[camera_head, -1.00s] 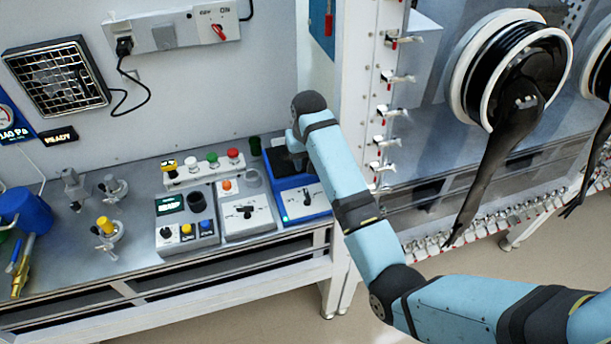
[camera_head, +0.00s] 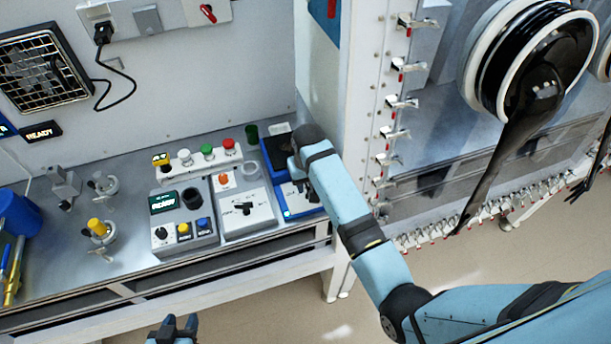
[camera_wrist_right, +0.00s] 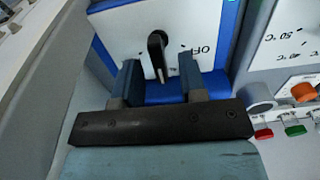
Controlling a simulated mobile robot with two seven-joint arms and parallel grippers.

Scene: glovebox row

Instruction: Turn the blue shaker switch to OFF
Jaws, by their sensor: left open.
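The blue shaker (camera_head: 268,158) stands at the right end of the bench, with a dark top and a white front panel. In the right wrist view its white panel (camera_wrist_right: 115,30) carries a black lever switch (camera_wrist_right: 157,52) and an OFF label (camera_wrist_right: 200,50) to the right of it. My right gripper (camera_wrist_right: 161,75) is open, its fingers on either side of the lever's near end; contact cannot be told. In the head view my right arm covers much of the shaker and its switch. My left gripper (camera_head: 175,328) is open and empty at the bottom edge.
A grey hotplate unit (camera_head: 262,222) with a black knob stands left of the shaker. A grey control box (camera_head: 195,242) and a row of coloured buttons (camera_head: 207,153) are further left. The white glovebox frame post (camera_head: 350,100) rises close to my right arm.

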